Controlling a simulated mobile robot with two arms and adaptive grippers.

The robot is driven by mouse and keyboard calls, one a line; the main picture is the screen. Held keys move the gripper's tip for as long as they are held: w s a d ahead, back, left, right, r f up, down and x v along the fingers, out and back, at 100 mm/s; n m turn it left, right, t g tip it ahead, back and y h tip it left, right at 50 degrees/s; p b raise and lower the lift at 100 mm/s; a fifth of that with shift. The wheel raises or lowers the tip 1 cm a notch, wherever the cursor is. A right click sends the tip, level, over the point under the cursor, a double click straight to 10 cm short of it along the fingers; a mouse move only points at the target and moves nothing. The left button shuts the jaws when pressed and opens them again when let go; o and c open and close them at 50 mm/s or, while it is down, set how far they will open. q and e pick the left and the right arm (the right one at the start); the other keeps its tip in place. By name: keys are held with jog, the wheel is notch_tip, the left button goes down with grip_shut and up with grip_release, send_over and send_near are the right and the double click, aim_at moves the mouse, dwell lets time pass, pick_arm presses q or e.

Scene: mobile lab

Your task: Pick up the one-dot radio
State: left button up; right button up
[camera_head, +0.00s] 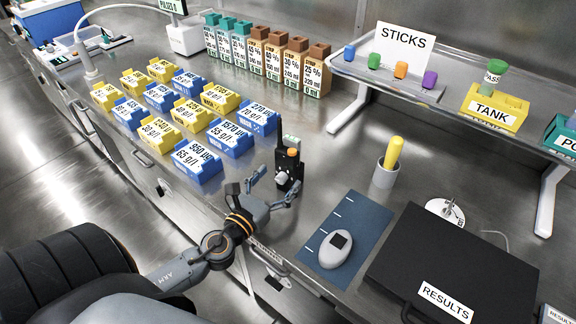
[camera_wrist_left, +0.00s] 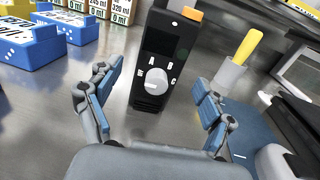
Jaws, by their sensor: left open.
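A black handheld radio (camera_head: 289,168) stands upright on the steel bench, with an orange knob on top, a thin antenna and a light round knob on its front. In the left wrist view the radio (camera_wrist_left: 158,62) stands just beyond my fingertips, between the lines of the two fingers. My right gripper is in neither view.
Blue and yellow labelled boxes (camera_head: 197,174) stand left of the radio. A blue mat (camera_head: 352,222) with a grey device (camera_head: 335,250) lies to the right, beside a black RESULTS case (camera_head: 450,262). A cup (camera_head: 384,175) with a yellow-handled tool stands behind the mat.

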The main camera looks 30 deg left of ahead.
aim_at(284, 172)
pick_arm(q)
jog(key=w+p, duration=0.1)
jog(key=w, duration=0.4)
jog(key=shift+w+a, duration=0.15)
jog(key=shift+f, duration=0.1)
jog(key=c, duration=1.4)
